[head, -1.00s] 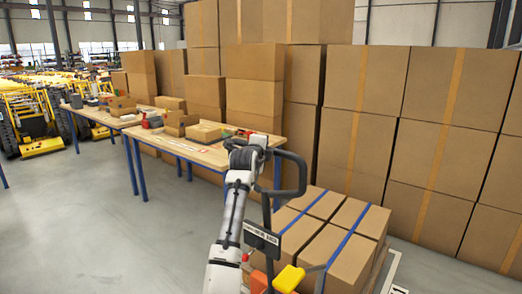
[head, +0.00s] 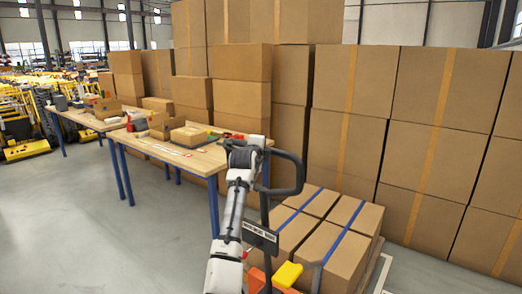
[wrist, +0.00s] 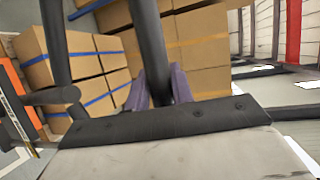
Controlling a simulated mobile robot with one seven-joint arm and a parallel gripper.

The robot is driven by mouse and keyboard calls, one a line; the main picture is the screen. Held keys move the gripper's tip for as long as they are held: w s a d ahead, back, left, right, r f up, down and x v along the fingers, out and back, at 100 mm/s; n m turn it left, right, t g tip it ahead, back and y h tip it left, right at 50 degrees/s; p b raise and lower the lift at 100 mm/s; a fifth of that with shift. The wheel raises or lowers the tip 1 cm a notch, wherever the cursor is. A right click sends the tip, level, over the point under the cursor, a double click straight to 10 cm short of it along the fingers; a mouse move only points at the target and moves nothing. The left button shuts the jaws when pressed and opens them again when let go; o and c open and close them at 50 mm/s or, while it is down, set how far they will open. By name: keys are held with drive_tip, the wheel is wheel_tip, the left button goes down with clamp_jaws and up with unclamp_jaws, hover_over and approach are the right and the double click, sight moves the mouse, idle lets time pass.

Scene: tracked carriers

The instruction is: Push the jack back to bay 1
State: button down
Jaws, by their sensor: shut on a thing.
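The jack's black loop handle (head: 297,178) stands upright at the picture's lower middle, on a dark shaft with a small sign plate (head: 261,238). Yellow and orange parts (head: 287,275) of the jack show low down. Its load of brown cartons (head: 335,250) with blue straps sits behind the handle. My gripper (head: 248,152) is at the handle's left side. In the wrist view my gripper (wrist: 155,90) has its purple-grey fingers shut around a dark handle bar (wrist: 149,40). The jack's forks and wheels are hidden. I cannot make out any marking of bay 1.
A high wall of cartons (head: 350,110) stands behind the load and to the right. Wooden tables (head: 190,157) with blue legs and small boxes stand to the left. Yellow machines (head: 20,125) fill the far left. Grey floor (head: 100,240) is clear at front left.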

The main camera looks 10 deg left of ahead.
drive_tip(key=c, duration=1.2)
unclamp_jaws()
drive_tip(key=shift+d, duration=0.45)
drive_tip(key=shift+a, duration=0.2)
drive_tip(key=shift+s, duration=0.1)
drive_tip(key=shift+s+a, duration=0.1)
drive_tip(key=shift+s, duration=0.15)
drive_tip(key=s+r+b, duration=0.2)
drive_tip(key=s+b, duration=0.2)
drive_tip(key=s, duration=0.9)
drive_tip(key=shift+r, duration=0.3)
